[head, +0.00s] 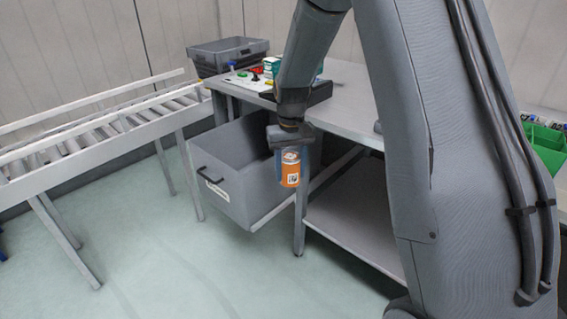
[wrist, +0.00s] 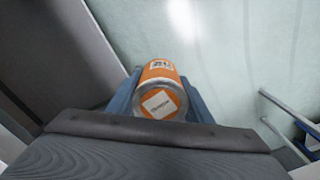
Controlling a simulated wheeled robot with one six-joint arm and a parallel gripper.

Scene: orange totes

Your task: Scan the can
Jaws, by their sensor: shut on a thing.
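The can (head: 290,170) is orange and silver with a dark code on a white patch on its side. My gripper (head: 294,160) is shut on it and holds it in the air, with the can hanging below the palm in the head view. In the wrist view the can (wrist: 160,90) sits between the two blue fingers of my gripper (wrist: 160,97), with a white label on its near end and a code patch farther along its side. No scanner can be made out for certain in either view.
A grey open drawer (head: 222,193) lies just left of the can, under the table (head: 345,105). A roller conveyor (head: 95,130) stands at the left. A dark grey tote (head: 228,52) stands behind, and a green bin (head: 546,140) at the right. The floor in front is clear.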

